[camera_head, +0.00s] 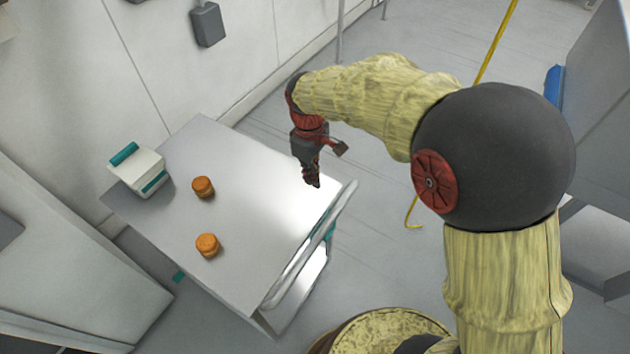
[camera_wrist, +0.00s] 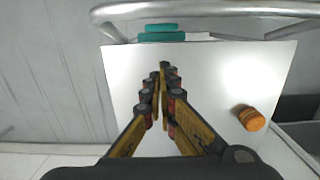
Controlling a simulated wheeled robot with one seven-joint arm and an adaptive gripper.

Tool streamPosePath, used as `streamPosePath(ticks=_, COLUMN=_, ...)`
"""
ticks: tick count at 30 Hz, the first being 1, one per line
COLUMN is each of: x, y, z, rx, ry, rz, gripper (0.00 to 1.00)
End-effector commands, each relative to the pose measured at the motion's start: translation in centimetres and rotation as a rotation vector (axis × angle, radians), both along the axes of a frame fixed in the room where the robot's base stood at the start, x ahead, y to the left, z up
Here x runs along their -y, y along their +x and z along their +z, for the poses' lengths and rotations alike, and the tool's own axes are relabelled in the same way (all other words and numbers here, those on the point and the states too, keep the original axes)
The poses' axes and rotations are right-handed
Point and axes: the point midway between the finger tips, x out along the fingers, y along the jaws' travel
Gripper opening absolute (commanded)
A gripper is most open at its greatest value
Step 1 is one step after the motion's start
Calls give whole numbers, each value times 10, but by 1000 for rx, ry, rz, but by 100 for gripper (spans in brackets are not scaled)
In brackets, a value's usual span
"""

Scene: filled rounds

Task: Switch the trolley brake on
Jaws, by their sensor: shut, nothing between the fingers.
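The trolley (camera_head: 240,190) has a flat, shiny metal top and a bent handle rail (camera_head: 310,245) along its right end. The rail also crosses the top of the wrist view (camera_wrist: 215,8). A teal part (camera_head: 329,232) shows below the rail, partly hidden, and teal also shows by the rail in the wrist view (camera_wrist: 160,37). Another small teal part (camera_head: 178,277) is low by the trolley's left side. I cannot tell which is the brake. My gripper (camera_head: 314,183) points down near the top's right corner, shut and empty, with its fingertips together in the wrist view (camera_wrist: 162,75).
Two orange round jars (camera_head: 203,187) (camera_head: 207,245) stand on the trolley top; one shows in the wrist view (camera_wrist: 251,118). A white box (camera_head: 137,172) with teal trim stands at the far left end. A wall is behind. Open floor (camera_head: 385,260) lies right of the trolley.

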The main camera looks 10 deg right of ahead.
Motion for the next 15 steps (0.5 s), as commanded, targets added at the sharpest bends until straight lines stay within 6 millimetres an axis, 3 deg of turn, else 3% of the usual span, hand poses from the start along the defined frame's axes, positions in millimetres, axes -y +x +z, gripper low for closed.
streamPosePath(ticks=6, x=-13, y=9, z=-3, rx=-1, ry=0, rz=1, gripper=0)
streamPosePath(ticks=15, x=-14, y=10, z=-4, rx=0, ry=0, rz=0, gripper=0)
